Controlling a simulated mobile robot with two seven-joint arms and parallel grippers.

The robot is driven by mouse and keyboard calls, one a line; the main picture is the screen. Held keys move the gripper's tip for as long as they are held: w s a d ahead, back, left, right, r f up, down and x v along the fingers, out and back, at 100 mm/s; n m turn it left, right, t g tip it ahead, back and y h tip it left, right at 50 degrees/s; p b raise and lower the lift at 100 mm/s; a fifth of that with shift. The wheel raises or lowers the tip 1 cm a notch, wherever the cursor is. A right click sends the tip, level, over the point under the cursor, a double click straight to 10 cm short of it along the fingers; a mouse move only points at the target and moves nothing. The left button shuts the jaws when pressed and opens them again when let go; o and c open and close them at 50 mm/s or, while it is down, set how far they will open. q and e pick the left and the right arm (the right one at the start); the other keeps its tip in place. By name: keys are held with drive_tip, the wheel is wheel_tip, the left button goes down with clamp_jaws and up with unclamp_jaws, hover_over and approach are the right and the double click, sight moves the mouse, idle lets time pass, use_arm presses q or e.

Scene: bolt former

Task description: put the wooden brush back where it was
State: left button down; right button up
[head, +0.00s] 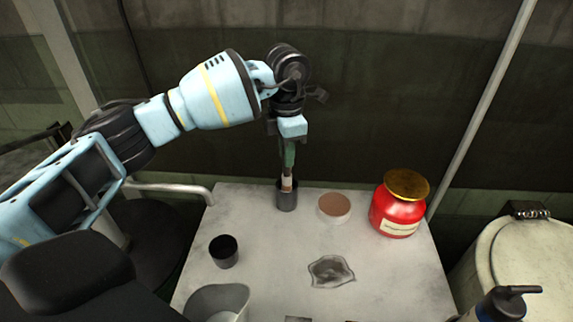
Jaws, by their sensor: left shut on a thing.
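My left gripper (288,158) reaches in from the left and points down over the back of the table. It is shut on the wooden brush (287,183), which hangs upright below the fingers. The brush shows a pale band and a brown part. Its lower end meets the mouth of a dark grey cup (287,201) at the table's back edge and seems to be inside it; how deep is hidden. My right gripper is not in view.
On the pale table (385,270) are a round dish with a brown top (335,207), a red jar with a gold lid (397,212), a black cup (224,252), a grey scoop-like container (218,302) and a dark flat patch (331,271). A pale drum (530,265) stands right.

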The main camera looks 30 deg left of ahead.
sight(287, 175)
use_arm(q)
drive_tip(key=shift+f, duration=1.95)
drive_tip(key=c, duration=1.3)
unclamp_jaws()
wheel_tip(287, 175, up, 12)
drive_tip(key=shift+r, duration=0.15)
